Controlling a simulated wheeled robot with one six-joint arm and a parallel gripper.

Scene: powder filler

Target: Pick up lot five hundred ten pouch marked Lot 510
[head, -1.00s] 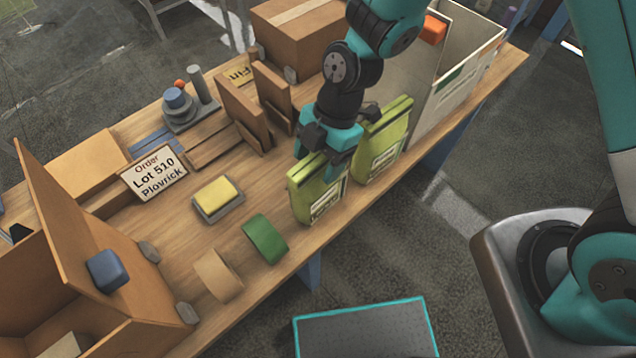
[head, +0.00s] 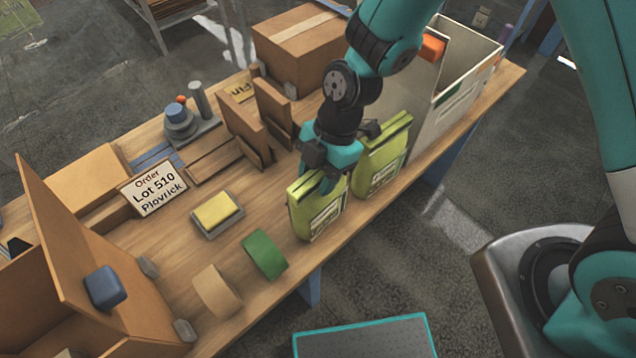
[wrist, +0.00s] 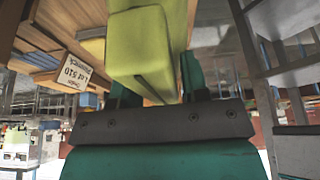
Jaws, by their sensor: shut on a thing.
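Two yellow-green pouches stand upright near the front edge of the workbench. The left pouch (head: 316,212) has a pale label whose print is too small to read. My gripper (head: 328,172) is shut on the top of this pouch, which still stands at bench level. In the wrist view the pouch (wrist: 140,48) sits between the fingers of my gripper (wrist: 155,88). The right pouch (head: 381,160) stands close beside my gripper, its label also unreadable. An order card (head: 154,190) reads "Order Lot 510 Plovrick".
A tall pale bin (head: 447,95) stands right of the pouches. Brown upright dividers (head: 257,125) stand behind my gripper.

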